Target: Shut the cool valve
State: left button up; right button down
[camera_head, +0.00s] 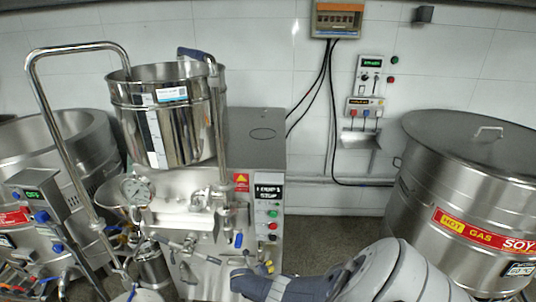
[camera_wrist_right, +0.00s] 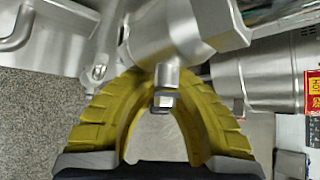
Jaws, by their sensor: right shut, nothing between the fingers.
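The colloid mill's steel body (camera_head: 258,150) stands at centre left in the head view. A small blue handle (camera_head: 238,240) hangs on its lower front pipework. No label that names the cool valve can be read, so I cannot tell for sure which handle it is. My right gripper (camera_head: 266,268) is low beside this pipework, to the right of the blue handle. A metal stub with a square end (camera_wrist_right: 165,98) shows within the finger arch; contact cannot be told. My left gripper is out of view.
A steel hopper (camera_head: 165,125) tops the mill, with a bent pipe (camera_head: 75,48) at its left. A button panel (camera_head: 270,215) is above my right gripper. A large tank (camera_head: 465,190) stands right. Bare floor (camera_head: 330,232) lies between mill and tank.

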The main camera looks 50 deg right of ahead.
jog(key=shift+s+a+f, duration=0.15)
jog(key=shift+a+f, duration=0.15)
jog(key=shift+a, duration=0.05)
jog(key=c, duration=1.3)
grip_release()
jog(key=shift+d+r, duration=0.2)
jog(key=shift+r, duration=0.1)
jog(key=w+v, duration=0.1)
jog(key=v, duration=1.1)
jog(key=shift+s, duration=0.35)
